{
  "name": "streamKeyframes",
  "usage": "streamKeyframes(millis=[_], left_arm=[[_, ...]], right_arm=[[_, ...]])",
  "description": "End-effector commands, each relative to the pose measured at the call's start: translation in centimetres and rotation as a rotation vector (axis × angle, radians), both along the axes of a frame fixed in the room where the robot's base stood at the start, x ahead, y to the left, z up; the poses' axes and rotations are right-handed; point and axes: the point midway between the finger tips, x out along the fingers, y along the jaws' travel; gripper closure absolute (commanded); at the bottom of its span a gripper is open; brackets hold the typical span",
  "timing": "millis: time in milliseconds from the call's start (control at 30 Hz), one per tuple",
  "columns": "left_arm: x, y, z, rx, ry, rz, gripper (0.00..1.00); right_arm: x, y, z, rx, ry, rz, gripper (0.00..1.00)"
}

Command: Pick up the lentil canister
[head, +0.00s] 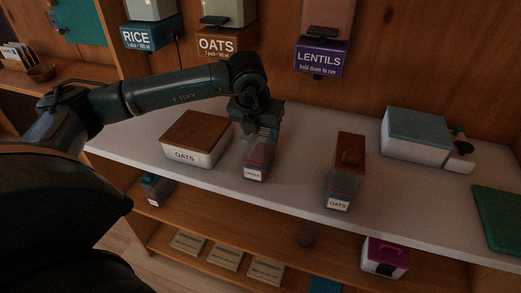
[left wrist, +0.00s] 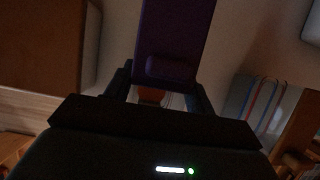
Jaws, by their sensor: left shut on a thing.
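The lentil canister (head: 254,160) is a clear, tall container with reddish contents and a small white label low on its front; the label is too small to read surely. My left gripper (head: 259,128) is above it and shut on its top. In the left wrist view the canister's purple lid (left wrist: 176,40) lies between the fingers (left wrist: 157,88). The canister is upright over the front part of the counter; I cannot tell whether its base touches the counter. My right gripper is not in view.
On the counter (head: 300,145), a brown-lidded OATS box (head: 195,140) stands to the left and a brown-lidded OATS canister (head: 345,170) to the right. RICE, OATS and LENTILS dispensers (head: 321,58) hang behind.

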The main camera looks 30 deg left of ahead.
Motion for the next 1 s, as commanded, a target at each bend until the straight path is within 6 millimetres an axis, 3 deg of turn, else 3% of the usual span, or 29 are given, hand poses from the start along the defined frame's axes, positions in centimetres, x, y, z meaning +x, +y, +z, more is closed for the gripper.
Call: streamKeyframes(millis=[300,667,1000], left_arm=[[0.1,0.0,0.1,-0.001,-0.003,0.001,0.94],[0.1,0.0,0.4,-0.001,-0.003,0.001,0.94],[0.1,0.0,2.9,-0.001,-0.005,-0.001,0.94]], right_arm=[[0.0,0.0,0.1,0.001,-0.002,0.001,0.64],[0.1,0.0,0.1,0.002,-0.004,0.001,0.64],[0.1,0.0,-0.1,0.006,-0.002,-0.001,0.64]])
